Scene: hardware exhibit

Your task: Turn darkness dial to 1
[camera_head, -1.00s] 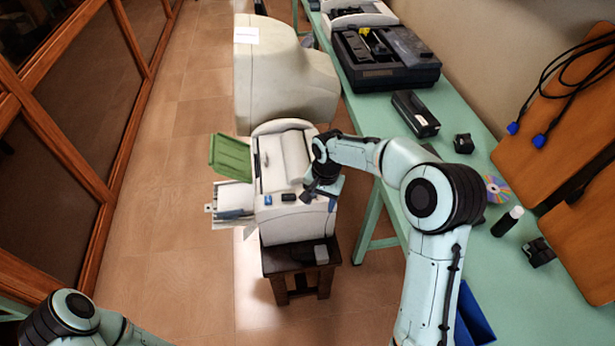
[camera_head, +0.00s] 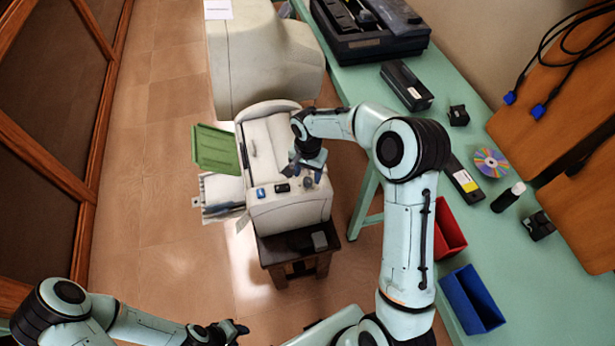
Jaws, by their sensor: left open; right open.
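The white copier-like machine (camera_head: 290,213) stands on a small dark stool. Its front panel carries a blue control (camera_head: 261,192), a black control (camera_head: 282,188) and a small greyish knob (camera_head: 308,182), which may be the darkness dial. Any numbers on it are too small to read. My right gripper (camera_head: 304,172) is open, pointing down over the right end of the panel, close to the knob. I cannot tell whether it touches the knob. My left gripper (camera_head: 238,331) is open and empty at the bottom edge, well in front of the machine.
A green flap (camera_head: 216,149) and a paper tray (camera_head: 220,192) stick out from the machine's left side. A large beige machine (camera_head: 262,62) stands behind. The green table (camera_head: 545,290) at right holds a red bin (camera_head: 448,230) and a blue bin (camera_head: 473,299).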

